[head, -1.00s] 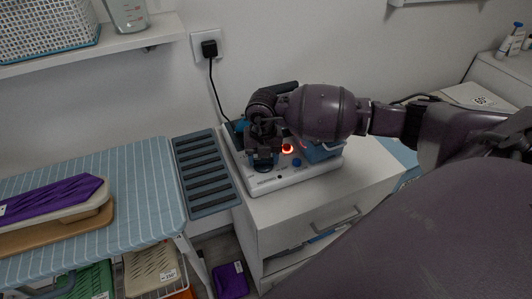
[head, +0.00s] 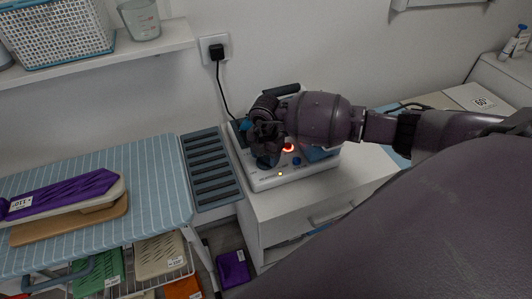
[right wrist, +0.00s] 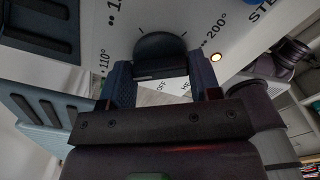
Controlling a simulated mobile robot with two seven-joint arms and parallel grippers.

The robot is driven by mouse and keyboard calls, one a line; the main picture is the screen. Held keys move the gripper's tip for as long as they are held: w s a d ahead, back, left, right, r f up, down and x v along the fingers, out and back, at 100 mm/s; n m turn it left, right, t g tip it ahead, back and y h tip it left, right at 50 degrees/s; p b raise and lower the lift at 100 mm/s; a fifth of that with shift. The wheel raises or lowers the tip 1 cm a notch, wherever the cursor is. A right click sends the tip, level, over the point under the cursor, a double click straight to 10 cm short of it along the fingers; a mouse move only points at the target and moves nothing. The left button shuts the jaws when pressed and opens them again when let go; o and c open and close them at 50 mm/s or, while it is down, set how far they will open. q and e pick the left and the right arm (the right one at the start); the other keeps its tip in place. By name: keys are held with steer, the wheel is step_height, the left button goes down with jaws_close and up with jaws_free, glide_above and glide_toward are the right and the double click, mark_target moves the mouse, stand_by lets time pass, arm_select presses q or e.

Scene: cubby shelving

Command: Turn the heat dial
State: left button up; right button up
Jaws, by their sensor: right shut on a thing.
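The heat dial (right wrist: 160,55) is a dark round knob on a white panel, seen in the right wrist view. Temperature marks such as 110° and 200° are printed around it, with OFF below. My right gripper (right wrist: 162,78) has one blue finger on each side of the dial and is shut on it. In the head view my right gripper (head: 264,148) is over the front left of the white steam station (head: 310,177). It partly hides the dial there. My left gripper is out of view.
A grey ribbed rest (head: 210,170) stands left of the station, beside a striped ironing board (head: 150,165) with a purple folded cloth (head: 65,192). A black plug (head: 217,51) and cord hang behind. The cabinet top (head: 350,180) in front is mostly clear.

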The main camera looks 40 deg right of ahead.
mark_target(266, 157)
stand_by(0.4)
steer(key=o, duration=0.9)
steer(key=shift+r, duration=0.1)
step_height(266, 157, up, 11)
steer(key=shift+f, duration=0.2)
